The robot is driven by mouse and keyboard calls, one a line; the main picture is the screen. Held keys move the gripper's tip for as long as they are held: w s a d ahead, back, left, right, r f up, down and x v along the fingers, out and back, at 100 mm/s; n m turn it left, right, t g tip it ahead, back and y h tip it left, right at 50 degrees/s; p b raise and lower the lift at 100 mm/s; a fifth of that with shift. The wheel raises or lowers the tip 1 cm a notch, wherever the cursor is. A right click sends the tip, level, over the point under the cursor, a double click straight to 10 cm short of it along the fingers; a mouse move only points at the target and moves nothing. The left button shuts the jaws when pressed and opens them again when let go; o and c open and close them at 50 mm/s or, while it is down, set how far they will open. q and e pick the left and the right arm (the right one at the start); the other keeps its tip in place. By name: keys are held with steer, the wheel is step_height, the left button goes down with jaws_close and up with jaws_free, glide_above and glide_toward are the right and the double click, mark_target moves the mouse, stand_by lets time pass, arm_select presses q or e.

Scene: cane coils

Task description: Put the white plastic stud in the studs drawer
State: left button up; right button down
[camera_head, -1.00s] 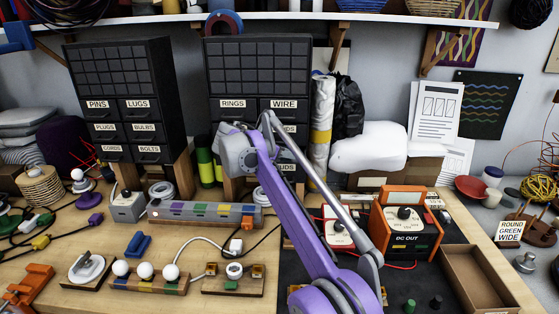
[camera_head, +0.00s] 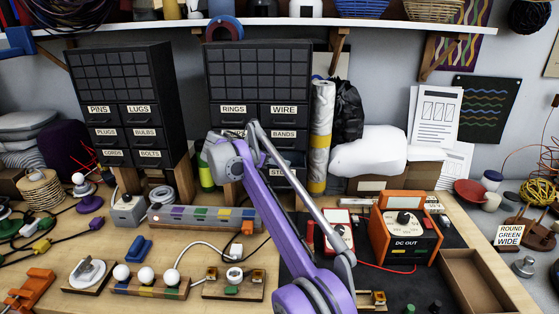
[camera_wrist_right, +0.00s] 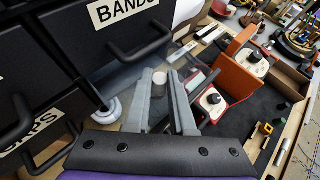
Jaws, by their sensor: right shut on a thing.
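The white plastic stud (camera_wrist_right: 160,78) shows as a small white piece between the fingertips of my right gripper (camera_wrist_right: 158,82) in the right wrist view. The gripper is shut on it, close to the cabinet's BANDS drawer (camera_wrist_right: 150,32). In the head view my right wrist (camera_head: 226,160) is in front of the right cabinet's lower left, and the fingers are hidden behind it. The studs drawer (camera_head: 283,181) is at the bottom right of that cabinet, below BANDS. My left gripper is out of view.
A grey power strip (camera_head: 205,217) lies on the bench below the cabinets. An orange DC OUT box (camera_head: 404,228) and a red meter (camera_head: 338,232) stand to the right. The left cabinet (camera_head: 125,100) stands beside. A rolled sheet (camera_head: 321,140) is just right of the drawers.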

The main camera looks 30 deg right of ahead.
steer(key=shift+s+f, duration=0.15)
steer(key=shift+f, duration=0.1)
steer(key=c, duration=0.8)
jaws_free()
steer(key=shift+o, duration=0.2)
steer(key=shift+r, duration=0.5)
steer(key=p+v, duration=0.1)
steer(key=v, duration=1.1)
steer(key=shift+r, duration=0.1)
